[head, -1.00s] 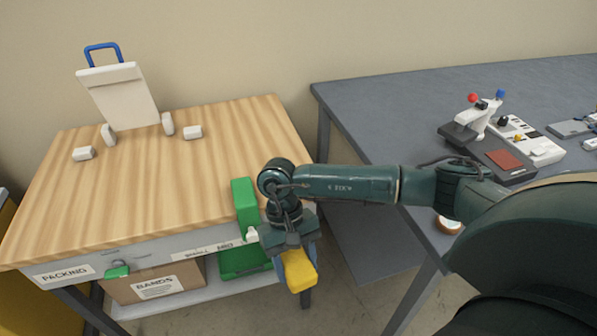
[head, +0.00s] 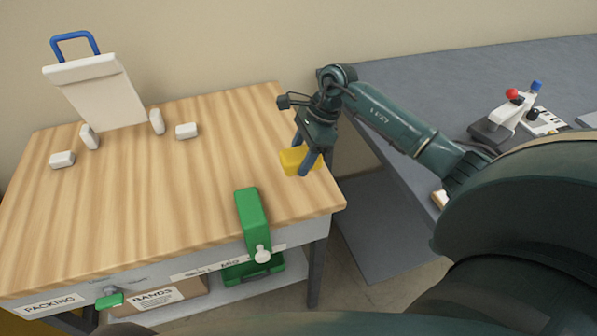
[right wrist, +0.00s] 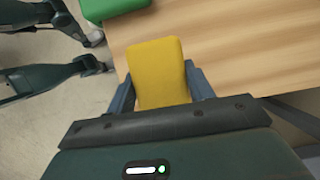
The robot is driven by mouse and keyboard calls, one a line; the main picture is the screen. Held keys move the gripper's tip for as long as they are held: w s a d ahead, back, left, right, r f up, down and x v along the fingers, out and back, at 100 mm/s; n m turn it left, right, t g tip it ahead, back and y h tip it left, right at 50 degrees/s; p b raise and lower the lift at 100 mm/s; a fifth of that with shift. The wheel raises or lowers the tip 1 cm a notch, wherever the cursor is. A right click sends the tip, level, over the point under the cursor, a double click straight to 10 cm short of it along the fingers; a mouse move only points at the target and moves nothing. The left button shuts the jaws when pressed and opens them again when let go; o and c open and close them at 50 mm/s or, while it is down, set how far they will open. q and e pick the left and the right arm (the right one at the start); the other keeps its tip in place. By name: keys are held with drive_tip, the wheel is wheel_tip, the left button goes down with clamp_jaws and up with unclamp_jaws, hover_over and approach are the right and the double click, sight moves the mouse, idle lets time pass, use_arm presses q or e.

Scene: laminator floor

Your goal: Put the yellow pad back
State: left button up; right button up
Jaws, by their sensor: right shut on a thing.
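The yellow pad (head: 293,160) is a small block between the fingers of my right gripper (head: 306,163). In the head view it is at the right part of the wooden packing table (head: 190,215). I cannot tell whether it touches the top. In the right wrist view the yellow pad (right wrist: 157,72) lies between the two fingers of the right gripper (right wrist: 160,90), with wood beyond it. My left gripper is not in view.
A green device (head: 250,215) stands at the table's front edge, left of my right gripper. A white board with a blue handle (head: 100,90) and several white blocks (head: 187,131) are at the back left. A grey table (head: 430,90) is on the right. The table's middle is clear.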

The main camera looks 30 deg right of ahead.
sight(301, 183)
wheel_tip(301, 183, down, 2)
wheel_tip(301, 183, down, 4)
drive_tip(key=shift+r+p, duration=0.1)
drive_tip(key=shift+p, duration=0.2)
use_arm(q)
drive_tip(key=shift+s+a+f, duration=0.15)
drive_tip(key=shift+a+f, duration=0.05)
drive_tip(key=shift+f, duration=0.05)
use_arm(e)
drive_tip(key=shift+f, duration=0.25)
drive_tip(key=o, duration=0.6)
drive_tip(key=shift+c, duration=0.2)
drive_tip(key=o, duration=0.4)
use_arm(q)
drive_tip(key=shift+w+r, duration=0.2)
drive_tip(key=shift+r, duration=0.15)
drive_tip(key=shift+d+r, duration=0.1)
use_arm(e)
drive_tip(key=shift+r, duration=0.2)
